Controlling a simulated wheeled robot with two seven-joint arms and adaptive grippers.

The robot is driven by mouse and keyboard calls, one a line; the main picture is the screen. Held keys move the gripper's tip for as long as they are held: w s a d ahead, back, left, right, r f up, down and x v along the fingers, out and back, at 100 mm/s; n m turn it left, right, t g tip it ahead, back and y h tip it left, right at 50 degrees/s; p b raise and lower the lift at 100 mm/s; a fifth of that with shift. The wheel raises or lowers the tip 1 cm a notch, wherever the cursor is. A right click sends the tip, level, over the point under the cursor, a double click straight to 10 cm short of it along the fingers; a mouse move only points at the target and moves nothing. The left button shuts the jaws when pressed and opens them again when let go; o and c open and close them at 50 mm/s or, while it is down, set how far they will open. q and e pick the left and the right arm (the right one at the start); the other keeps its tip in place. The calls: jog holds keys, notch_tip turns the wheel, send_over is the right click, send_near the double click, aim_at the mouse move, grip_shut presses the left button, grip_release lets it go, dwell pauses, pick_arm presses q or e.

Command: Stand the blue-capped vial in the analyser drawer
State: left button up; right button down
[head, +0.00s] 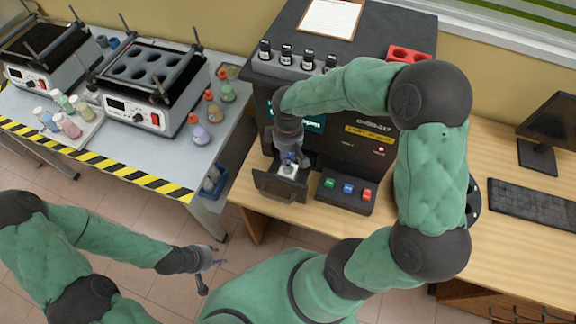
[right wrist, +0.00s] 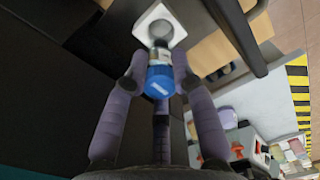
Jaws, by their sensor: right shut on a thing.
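The blue-capped vial (right wrist: 160,80) is between the fingers of my right gripper (right wrist: 159,84), which is shut on it. In the head view the right gripper (head: 291,158) points down over the open analyser drawer (head: 280,186). The white holder with a round hole (right wrist: 178,35) lies just beyond the vial's lower end in the right wrist view. It also shows in the drawer in the head view (head: 287,171). I cannot tell whether the vial's bottom touches the holder. My left gripper (head: 212,262) is open and empty, over the floor in front of the tables.
The dark analyser (head: 345,110) carries several black-capped vials (head: 286,55) and a red rack (head: 408,54) on top. A button panel (head: 346,190) stands right of the drawer. The left bench (head: 225,125) holds heater blocks and coloured bottles. A keyboard (head: 530,208) lies at right.

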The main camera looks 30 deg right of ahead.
aim_at(288, 165)
jog(key=shift+f+b, duration=0.9)
jog(key=shift+f, duration=2.15)
jog(key=shift+f, duration=0.15)
jog(key=c, duration=1)
grip_release()
notch_tip(288, 165, up, 12)
jog(key=p, duration=0.4)
